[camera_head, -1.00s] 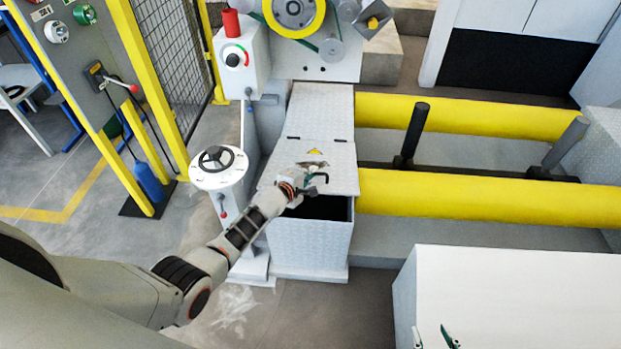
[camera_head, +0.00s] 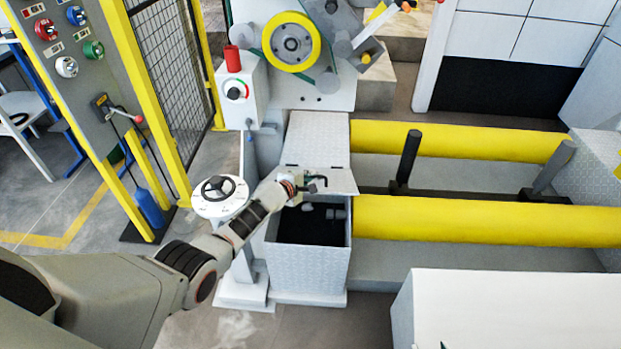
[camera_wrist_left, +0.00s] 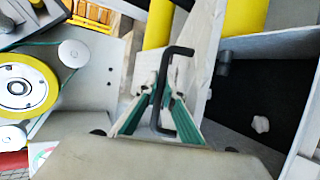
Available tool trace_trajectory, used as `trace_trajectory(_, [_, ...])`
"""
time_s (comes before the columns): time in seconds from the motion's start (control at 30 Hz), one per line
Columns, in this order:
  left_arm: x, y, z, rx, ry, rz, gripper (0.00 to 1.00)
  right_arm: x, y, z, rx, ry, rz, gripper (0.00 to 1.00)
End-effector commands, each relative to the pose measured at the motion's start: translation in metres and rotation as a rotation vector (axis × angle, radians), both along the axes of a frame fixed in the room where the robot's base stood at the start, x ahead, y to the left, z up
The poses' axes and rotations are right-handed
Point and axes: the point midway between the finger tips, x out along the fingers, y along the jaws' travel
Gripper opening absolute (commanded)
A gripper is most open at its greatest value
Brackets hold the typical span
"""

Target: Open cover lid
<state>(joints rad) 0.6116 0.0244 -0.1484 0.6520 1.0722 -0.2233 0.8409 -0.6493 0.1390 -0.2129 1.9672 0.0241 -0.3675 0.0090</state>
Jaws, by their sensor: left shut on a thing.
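The cover lid (camera_head: 341,181) is hinged on a grey metal box (camera_head: 309,262) and is tilted up, so the box's dark inside shows in the head view. My left gripper (camera_head: 314,184) is at the lid's front edge, shut on its black bent handle. In the left wrist view, the green-padded fingers of my left gripper (camera_wrist_left: 160,107) close around the black handle (camera_wrist_left: 178,52), with the pale lid (camera_wrist_left: 205,45) behind it. The dark opening (camera_wrist_left: 262,95) lies at the right there. My right gripper is not seen.
A round white panel with a black handwheel (camera_head: 219,188) stands just left of the box. Yellow rollers (camera_head: 480,219) run to the right of it. A white block (camera_head: 510,310) fills the lower right. A machine with a yellow ring (camera_head: 292,42) stands behind.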

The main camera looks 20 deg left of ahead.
Motion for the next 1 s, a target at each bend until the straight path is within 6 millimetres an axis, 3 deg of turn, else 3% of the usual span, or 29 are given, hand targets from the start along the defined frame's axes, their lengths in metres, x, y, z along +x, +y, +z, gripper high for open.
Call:
trace_trajectory(0.03, [0.016, 0.006, 0.027, -0.002, -0.047, 0.016, 0.00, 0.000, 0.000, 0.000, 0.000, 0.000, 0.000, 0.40])
trace_trajectory(0.23, [0.016, 0.007, 0.027, -0.002, -0.047, 0.017, 0.00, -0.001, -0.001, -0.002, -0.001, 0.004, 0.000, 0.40])
trace_trajectory(0.27, [0.016, 0.007, 0.027, -0.002, -0.047, 0.017, 0.13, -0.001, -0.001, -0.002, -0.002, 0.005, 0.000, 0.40])
trace_trajectory(0.3, [0.016, 0.007, 0.027, -0.003, -0.046, 0.018, 0.15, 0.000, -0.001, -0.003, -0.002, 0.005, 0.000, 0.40])
trace_trajectory(0.77, [0.014, 0.005, 0.024, -0.007, -0.041, 0.017, 0.15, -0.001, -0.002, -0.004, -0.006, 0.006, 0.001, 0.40])
trace_trajectory(1.0, [0.003, 0.002, 0.029, -0.014, -0.047, 0.007, 0.15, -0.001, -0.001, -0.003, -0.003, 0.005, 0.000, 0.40])
